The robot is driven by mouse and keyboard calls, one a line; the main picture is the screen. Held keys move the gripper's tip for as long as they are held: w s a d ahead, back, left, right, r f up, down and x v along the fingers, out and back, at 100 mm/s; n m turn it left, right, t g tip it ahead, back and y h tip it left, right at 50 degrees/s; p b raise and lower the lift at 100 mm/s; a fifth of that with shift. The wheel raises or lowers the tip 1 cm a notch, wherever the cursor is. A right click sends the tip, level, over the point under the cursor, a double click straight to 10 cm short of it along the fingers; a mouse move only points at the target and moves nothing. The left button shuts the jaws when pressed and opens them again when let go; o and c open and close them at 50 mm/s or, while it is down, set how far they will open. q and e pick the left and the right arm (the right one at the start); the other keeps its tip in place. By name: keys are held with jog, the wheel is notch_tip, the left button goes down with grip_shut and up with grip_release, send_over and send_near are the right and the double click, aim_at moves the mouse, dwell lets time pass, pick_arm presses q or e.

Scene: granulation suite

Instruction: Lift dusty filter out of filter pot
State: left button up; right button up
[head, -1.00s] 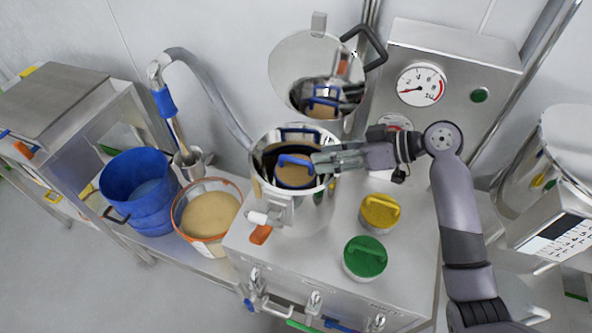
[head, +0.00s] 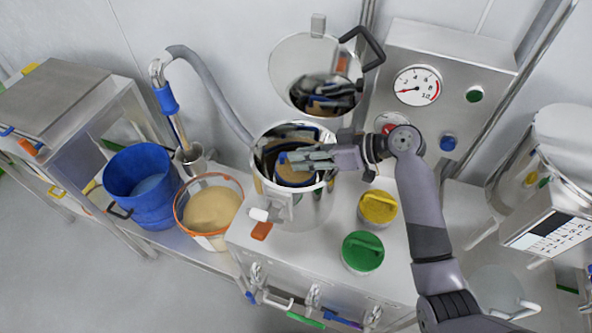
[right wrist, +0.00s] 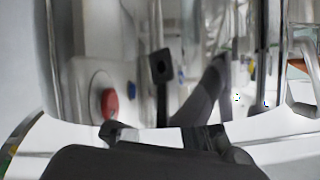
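The filter pot (head: 326,196) is a shiny steel cylinder on the bench with its mouth open. The dusty filter (head: 294,179) sits down inside it, tan on top with a blue handle (head: 283,158). My right gripper (head: 293,159) reaches in from the right over the pot mouth, at the handle, and hides much of it. I cannot tell whether it touches the handle. In the right wrist view its fingertips (right wrist: 163,136) stand apart at the bottom, with reflective steel wall ahead and no filter visible. My left gripper is not in view.
The mirrored lid (head: 312,60) stands raised behind the pot. Yellow (head: 378,207) and green (head: 363,252) knobbed caps stand right of it. A gauge panel (head: 450,65) rises behind. A bucket of tan powder (head: 212,210) and a blue bucket (head: 140,188) stand left.

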grip_shut()
jog(key=shift+r, duration=0.1)
dwell(0.7)
